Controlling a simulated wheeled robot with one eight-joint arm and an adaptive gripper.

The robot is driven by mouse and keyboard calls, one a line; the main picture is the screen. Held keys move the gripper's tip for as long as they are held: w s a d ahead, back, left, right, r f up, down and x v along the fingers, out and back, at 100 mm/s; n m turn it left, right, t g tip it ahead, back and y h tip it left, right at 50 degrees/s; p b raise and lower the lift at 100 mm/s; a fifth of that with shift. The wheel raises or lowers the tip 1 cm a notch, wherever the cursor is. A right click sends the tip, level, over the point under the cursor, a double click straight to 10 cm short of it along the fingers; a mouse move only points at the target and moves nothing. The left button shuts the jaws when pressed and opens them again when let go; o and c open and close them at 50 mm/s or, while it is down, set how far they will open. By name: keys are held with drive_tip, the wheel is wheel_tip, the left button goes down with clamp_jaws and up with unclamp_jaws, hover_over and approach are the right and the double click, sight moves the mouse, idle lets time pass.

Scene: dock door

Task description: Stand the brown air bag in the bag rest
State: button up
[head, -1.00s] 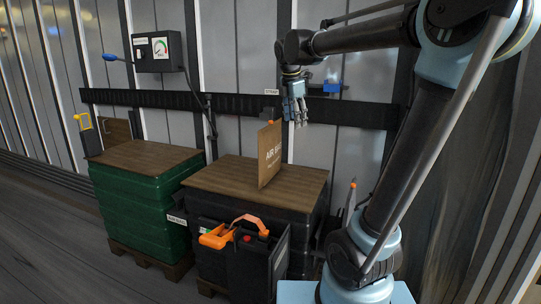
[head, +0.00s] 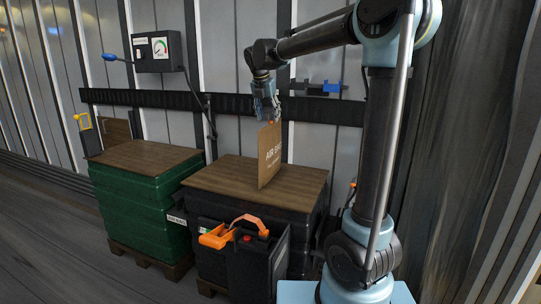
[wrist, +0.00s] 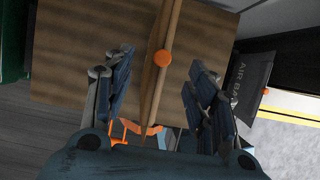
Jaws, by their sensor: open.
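The brown air bag (head: 269,160) stands upright on the wooden top of the dark stack (head: 225,180).
A green stack (head: 140,200) with a wooden top stands to the left. An orange-handled tool (head: 216,238) sits on the black holder. A gauge box (head: 158,52) and blue clip (head: 332,87) are on the wall. A dark bag (wrist: 248,80) stands right of the dark stack.

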sight(272, 132)
drive_tip(key=x, duration=1)
drive_tip(key=shift+w, duration=0.15)
clamp_jaws()
